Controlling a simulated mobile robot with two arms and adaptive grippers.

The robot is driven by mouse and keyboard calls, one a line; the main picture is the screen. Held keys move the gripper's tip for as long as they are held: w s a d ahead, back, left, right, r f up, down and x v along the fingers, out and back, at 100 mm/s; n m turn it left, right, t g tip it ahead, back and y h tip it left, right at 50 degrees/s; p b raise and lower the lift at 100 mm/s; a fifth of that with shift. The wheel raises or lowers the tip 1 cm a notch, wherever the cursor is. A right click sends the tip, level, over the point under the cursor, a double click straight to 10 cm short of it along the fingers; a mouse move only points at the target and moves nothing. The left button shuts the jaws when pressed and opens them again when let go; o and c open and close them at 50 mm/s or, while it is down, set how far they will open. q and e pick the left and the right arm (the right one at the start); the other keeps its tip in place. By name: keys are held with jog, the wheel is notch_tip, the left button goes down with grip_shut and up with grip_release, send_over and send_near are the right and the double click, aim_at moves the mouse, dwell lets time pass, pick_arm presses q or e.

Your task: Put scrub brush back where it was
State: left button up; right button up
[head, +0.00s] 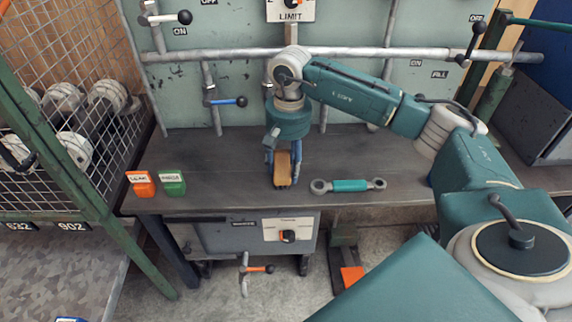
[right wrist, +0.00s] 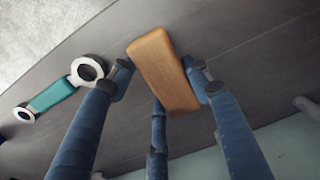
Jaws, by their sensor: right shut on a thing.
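The scrub brush (head: 282,168), a light brown wooden block, is in my right gripper (head: 283,155) over the front middle of the dark bench. The blue fingers of the right gripper are shut on its two long sides. In the right wrist view the brush (right wrist: 162,68) shows its plain wooden face between two fingertips of the gripper (right wrist: 163,78), with a third finger below. Its bristles are not visible. I cannot tell whether the brush touches the bench top. My left gripper is not in view.
A teal-handled ring wrench (head: 348,185) lies just right of the brush; it also shows in the right wrist view (right wrist: 52,93). Orange (head: 141,184) and green (head: 172,183) labelled blocks stand at the bench's left front. Pipes with valve levers (head: 226,101) line the back panel. The bench (head: 225,160) is bare between.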

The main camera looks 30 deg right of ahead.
dwell(0.3)
jog(key=o, duration=1.3)
jog(key=shift+o, duration=0.2)
